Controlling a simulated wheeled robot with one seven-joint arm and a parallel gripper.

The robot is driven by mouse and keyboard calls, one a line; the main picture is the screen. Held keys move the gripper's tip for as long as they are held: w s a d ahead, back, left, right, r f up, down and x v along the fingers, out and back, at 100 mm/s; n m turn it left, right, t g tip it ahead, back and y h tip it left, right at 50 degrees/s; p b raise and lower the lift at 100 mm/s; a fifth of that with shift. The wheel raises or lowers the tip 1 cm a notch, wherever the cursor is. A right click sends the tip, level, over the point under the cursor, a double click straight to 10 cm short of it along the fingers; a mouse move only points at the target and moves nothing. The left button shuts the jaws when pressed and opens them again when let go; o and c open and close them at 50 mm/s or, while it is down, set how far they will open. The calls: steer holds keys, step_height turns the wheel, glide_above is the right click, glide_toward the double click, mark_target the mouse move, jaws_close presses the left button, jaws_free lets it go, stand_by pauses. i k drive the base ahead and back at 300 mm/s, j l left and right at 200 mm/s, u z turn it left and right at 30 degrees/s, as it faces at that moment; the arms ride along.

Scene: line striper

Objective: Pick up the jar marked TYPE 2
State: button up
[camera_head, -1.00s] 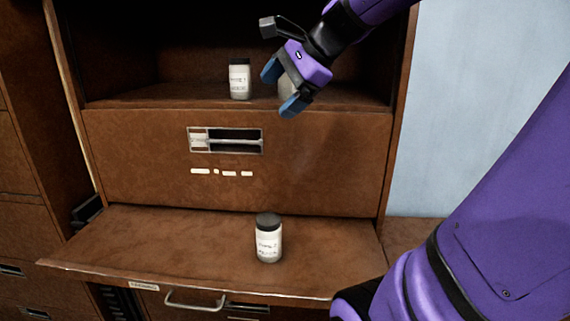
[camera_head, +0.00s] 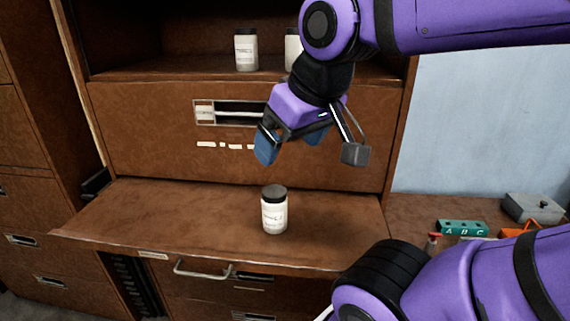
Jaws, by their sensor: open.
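A white jar with a dark lid (camera_head: 274,214) stands upright on the pulled-out lower shelf; its label print is too small to read for certain. Two more white jars stand in the upper compartment, one at left (camera_head: 246,51) and one at right (camera_head: 292,46). The right one is partly hidden by my arm, and neither label is readable. My gripper (camera_head: 291,144) is open and empty, with blue fingertips pointing down. It is in front of the drawer face, above the lower jar and apart from it.
The lower shelf (camera_head: 165,215) is clear around its jar. A drawer handle (camera_head: 203,270) sticks out below its front edge. At right are a green block lettered A B C (camera_head: 463,228), a grey box (camera_head: 533,207) and orange and red items.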

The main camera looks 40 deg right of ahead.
mark_target(274, 198)
steer(key=k+z, duration=0.25)
steer(key=z, duration=0.2)
steer(key=k+z, duration=0.25)
steer(key=z, duration=0.25)
